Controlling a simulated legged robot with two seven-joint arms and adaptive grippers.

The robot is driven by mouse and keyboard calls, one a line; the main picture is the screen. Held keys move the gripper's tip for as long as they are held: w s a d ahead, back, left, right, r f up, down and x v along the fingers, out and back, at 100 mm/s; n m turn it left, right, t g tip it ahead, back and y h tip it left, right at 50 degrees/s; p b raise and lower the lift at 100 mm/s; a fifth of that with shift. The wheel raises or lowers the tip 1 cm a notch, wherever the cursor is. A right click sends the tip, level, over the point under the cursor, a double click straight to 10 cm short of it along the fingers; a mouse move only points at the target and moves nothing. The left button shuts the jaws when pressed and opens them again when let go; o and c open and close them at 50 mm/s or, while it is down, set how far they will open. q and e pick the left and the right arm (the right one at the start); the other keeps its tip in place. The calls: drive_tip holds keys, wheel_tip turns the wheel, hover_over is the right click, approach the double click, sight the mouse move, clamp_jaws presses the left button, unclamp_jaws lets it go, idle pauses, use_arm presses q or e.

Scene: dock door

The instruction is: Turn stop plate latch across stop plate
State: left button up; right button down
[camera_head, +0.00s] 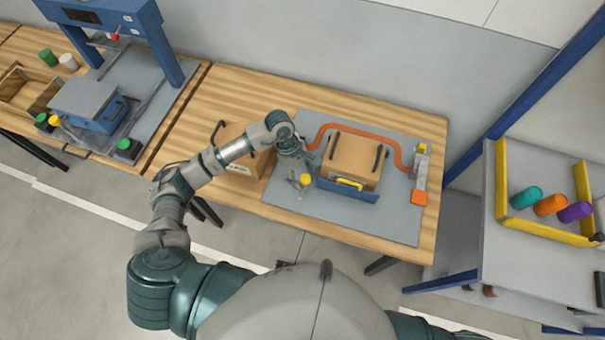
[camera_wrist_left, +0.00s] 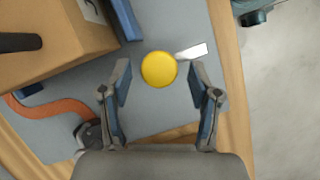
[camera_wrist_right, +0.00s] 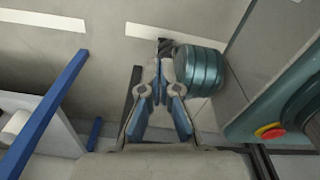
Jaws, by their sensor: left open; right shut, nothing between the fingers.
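The blue stop plate (camera_head: 346,191) stands along the front of a cardboard box (camera_head: 354,158) on a grey mat; a yellow handle (camera_head: 350,184) shows at it. A round yellow knob (camera_head: 306,179), apparently the latch, is left of the stop plate. In the left wrist view the knob (camera_wrist_left: 159,69) has a pale flat tab (camera_wrist_left: 192,51) pointing away from the stop plate (camera_wrist_left: 124,18). My left gripper (camera_wrist_left: 161,82) is open, its fingertips on either side of the knob; I cannot tell whether they touch it. My right gripper (camera_wrist_right: 163,82) is shut and empty, away from the bench.
An orange hose (camera_head: 398,137) curves behind the box to a fixture (camera_head: 421,170) at the right. Another box (camera_head: 237,150) stands left of the mat, behind my left arm. A blue press (camera_head: 110,60) is further left. A side table (camera_head: 540,262) holds several coloured cylinders.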

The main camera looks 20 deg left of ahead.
use_arm(q)
drive_tip(key=shift+d, duration=0.4)
drive_tip(key=c, duration=0.8)
drive_tip(key=shift+r, duration=0.1)
drive_tip(key=c, duration=0.3)
use_arm(e)
drive_tip(key=shift+s+d+f, duration=0.1)
drive_tip(key=shift+d, duration=0.5)
